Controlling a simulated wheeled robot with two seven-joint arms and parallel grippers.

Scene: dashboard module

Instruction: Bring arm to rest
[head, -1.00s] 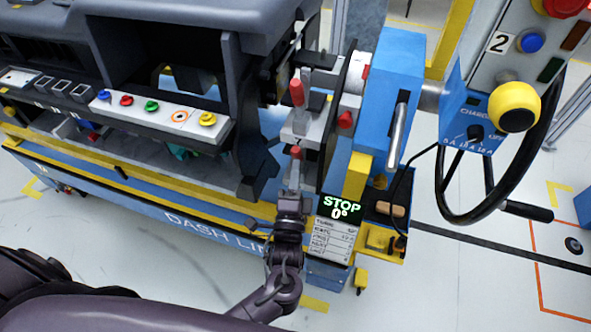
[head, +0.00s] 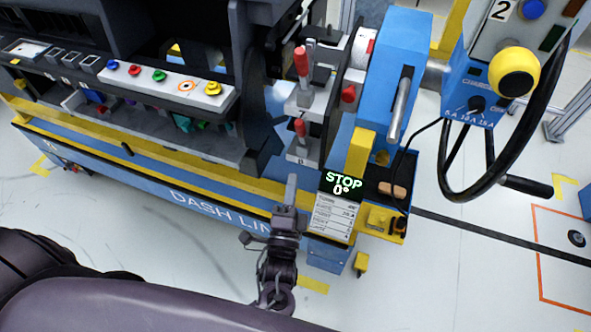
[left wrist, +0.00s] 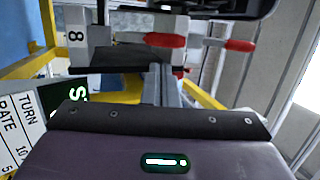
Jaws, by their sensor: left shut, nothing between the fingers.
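My left gripper (head: 291,190) is in front of the dashboard module's clamp end, with its fingers together and nothing between them. It points up toward the red-handled toggle clamps (head: 301,62), and a gap separates it from the lower clamp handle (head: 299,128). In the left wrist view the closed fingers (left wrist: 161,84) show before a clamp with red handles (left wrist: 165,41) and a plate marked 8. My dark left arm crosses the bottom of the head view. My right gripper does not show.
A yellow-edged blue rail (head: 180,200) runs left. A blue unit (head: 400,60), black handwheel (head: 447,170) and yellow knob (head: 514,72) stand right. The floor in front is clear.

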